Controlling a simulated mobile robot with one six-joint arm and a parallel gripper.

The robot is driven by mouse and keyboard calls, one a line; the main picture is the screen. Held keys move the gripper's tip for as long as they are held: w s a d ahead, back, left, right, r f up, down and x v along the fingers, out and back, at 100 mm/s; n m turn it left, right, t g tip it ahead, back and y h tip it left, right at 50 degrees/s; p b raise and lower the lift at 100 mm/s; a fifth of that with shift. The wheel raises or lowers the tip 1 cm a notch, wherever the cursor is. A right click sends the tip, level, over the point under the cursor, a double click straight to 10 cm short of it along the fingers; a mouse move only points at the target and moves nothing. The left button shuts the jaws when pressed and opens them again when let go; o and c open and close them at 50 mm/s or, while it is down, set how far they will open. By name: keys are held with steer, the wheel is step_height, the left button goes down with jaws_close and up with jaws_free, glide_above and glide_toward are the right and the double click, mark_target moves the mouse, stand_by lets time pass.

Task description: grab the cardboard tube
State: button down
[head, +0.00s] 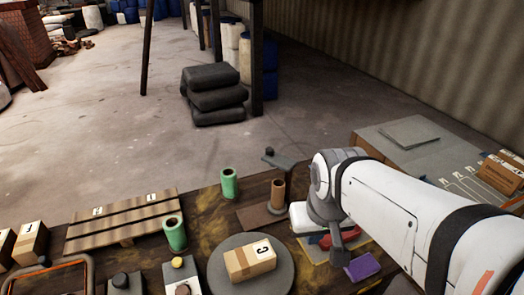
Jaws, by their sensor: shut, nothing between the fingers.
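A brown cardboard tube (278,194) stands upright on a brown board near the middle of the table. Its open top shows, and it looks empty-handed of any grip. My gripper (339,257) hangs from the end of my white arm, to the right of the tube and nearer the camera. It is shut and apart from the tube. It is above or in front of a few small items, and its exact height over them is hard to tell.
Two green tubes (229,183) stand left of the cardboard tube. A round grey plate (283,280) bears a cardboard box (250,262). A purple block (362,267) lies near my gripper. A slatted pallet (124,218) is at left. A dark grey lever-like piece (279,160) is behind the tube.

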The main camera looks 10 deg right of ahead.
mark_target(278, 188)
steer(key=c, duration=2.1)
jaws_free()
